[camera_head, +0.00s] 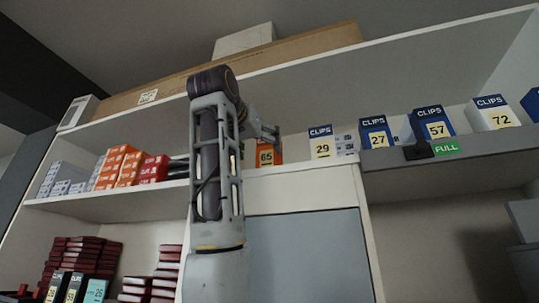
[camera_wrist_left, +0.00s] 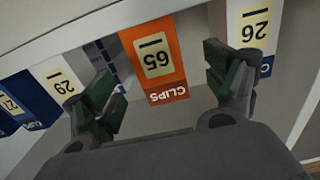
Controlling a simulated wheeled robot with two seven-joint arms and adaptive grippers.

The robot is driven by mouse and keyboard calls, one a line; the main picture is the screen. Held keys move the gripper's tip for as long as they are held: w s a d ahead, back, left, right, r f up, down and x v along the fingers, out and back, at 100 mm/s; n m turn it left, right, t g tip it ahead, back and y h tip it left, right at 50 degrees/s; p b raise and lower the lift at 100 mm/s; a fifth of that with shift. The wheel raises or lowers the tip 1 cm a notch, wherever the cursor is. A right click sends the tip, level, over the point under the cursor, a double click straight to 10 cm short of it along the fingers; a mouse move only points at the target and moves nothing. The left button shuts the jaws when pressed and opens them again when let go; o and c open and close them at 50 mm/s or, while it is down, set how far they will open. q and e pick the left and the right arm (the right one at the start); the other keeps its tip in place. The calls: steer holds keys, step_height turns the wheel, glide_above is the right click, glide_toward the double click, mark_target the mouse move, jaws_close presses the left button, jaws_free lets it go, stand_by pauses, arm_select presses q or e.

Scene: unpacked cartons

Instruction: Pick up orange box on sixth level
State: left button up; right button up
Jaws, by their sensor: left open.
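In the left wrist view the orange box (camera_wrist_left: 156,62) shows upside down, near the middle. My left gripper (camera_head: 268,133) is in front of the shelf at this box. In the wrist view its open dark green fingers (camera_wrist_left: 163,82) lie to either side of the orange box, with visible space between. I cannot tell how deep they reach beside it. My right gripper is not in view.
White box 29 (camera_head: 320,146) stands right of the orange box, and white box 26 (camera_wrist_left: 253,30) is on its other side. Blue box 27 (camera_head: 377,136) is further right. More orange boxes (camera_head: 118,165) are at left. A shelf board (camera_wrist_left: 70,28) runs close by.

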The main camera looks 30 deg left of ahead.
mark_target(266, 154)
arm_select(q)
steer(key=shift+p+x, duration=0.35)
steer(key=shift+x, duration=1.3)
steer(key=shift+s, duration=0.1)
steer(key=shift+p+x, duration=0.85)
steer(key=shift+x, duration=0.65)
steer(key=shift+p+x, duration=0.4)
steer(key=shift+x, duration=0.75)
steer(key=shift+d+r, duration=0.1)
steer(key=shift+d, duration=0.05)
steer(key=shift+c, duration=0.4)
steer(key=c, duration=1.2)
